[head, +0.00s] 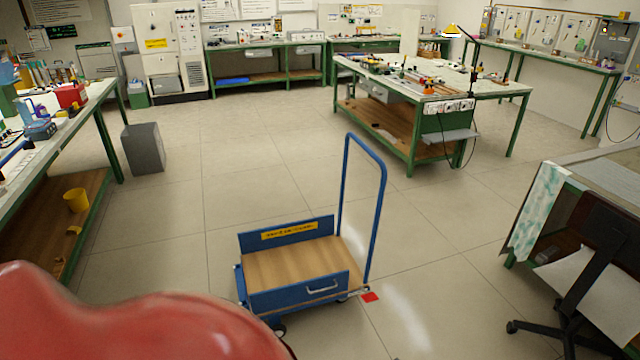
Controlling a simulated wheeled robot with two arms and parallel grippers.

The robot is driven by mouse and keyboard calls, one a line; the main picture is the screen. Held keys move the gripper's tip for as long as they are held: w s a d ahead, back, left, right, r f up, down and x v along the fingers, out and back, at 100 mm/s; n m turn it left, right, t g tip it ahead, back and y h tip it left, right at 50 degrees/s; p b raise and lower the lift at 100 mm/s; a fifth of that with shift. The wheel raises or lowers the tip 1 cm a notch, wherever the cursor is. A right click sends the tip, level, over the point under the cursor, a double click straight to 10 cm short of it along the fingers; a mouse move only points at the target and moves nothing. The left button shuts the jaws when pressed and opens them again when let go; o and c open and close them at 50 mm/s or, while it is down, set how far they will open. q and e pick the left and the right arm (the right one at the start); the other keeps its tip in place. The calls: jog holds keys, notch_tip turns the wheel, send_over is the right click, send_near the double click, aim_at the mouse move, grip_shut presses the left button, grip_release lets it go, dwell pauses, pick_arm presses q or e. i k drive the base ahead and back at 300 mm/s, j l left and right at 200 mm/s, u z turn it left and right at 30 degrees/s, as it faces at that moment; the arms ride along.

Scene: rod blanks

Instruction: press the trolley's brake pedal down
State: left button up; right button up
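The blue trolley (298,294) stands on the tiled floor in the lower middle of the head view. It has a wooden deck (285,265), low blue side panels and a tall blue push handle (383,200) on its right side. A small red brake pedal (369,297) sticks out low at the trolley's right end, near the foot of the handle. Whether it is up or down is too small to tell. Neither of my grippers is in view.
A grey box (143,148) stands beside the left workbench (105,140). A green-framed table (412,150) stands behind the trolley. A dark office chair (590,270) is at the right. The floor right of the trolley (450,290) is clear. A large red shape blocks the lower left.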

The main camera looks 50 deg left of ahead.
aim_at(367, 297)
jog(key=u, duration=1.15)
jog(key=i+l, duration=0.3)
jog(key=i, duration=0.15)
jog(key=i+l, duration=0.3)
jog(key=i, duration=0.2)
jog(key=i+l, duration=0.25)
jog(key=i, duration=0.2)
jog(key=u, duration=0.05)
